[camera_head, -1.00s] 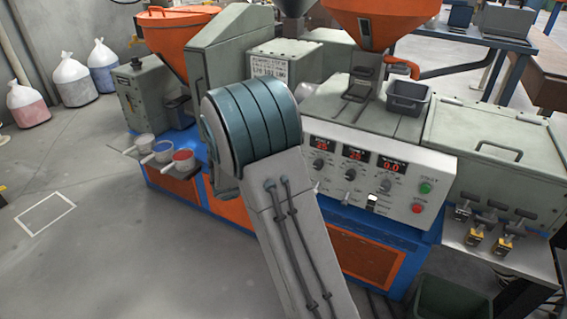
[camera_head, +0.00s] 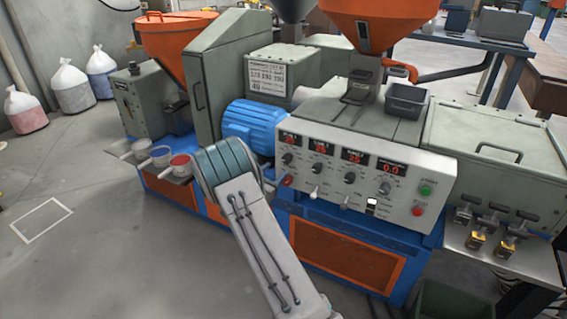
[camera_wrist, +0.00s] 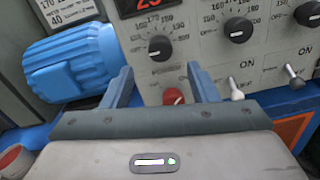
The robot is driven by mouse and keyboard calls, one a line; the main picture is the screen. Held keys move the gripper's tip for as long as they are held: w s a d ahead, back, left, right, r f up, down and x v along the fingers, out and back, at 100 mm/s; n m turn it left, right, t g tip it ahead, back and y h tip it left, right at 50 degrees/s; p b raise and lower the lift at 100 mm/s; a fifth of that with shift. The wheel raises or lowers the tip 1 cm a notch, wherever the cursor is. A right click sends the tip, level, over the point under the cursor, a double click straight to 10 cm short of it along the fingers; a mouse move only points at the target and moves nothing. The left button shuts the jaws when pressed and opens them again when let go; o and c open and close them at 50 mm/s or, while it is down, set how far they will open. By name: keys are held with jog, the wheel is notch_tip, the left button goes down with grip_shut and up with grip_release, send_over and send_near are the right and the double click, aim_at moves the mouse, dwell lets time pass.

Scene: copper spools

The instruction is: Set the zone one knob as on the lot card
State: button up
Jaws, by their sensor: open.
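The control panel (camera_head: 345,185) has a row of dark knobs under red displays. The leftmost knob (camera_head: 287,158), seemingly zone one, also shows in the wrist view (camera_wrist: 160,48) with a printed scale around it; its exact setting is unclear. The lot card (camera_head: 268,76) is on the grey box behind the panel; the wrist view shows part of it (camera_wrist: 68,10), with "170" and "40" legible. My gripper (camera_wrist: 161,84) is open and empty, its two blue fingers pointing at the panel, apart, below that knob in the picture.
A red toggle (camera_wrist: 173,96) shows between the fingers, and a white-tipped toggle (camera_wrist: 234,88) right of them. A blue ribbed motor (camera_wrist: 75,62) is close on the left. Cups (camera_head: 181,163) stand on a left shelf. A grey bin (camera_head: 407,100) sits above the panel.

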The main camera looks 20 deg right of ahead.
aim_at(285, 161)
jog(key=x, duration=0.6)
jog(key=shift+w+d, duration=0.2)
jog(key=shift+d, duration=0.05)
jog(key=c, duration=1)
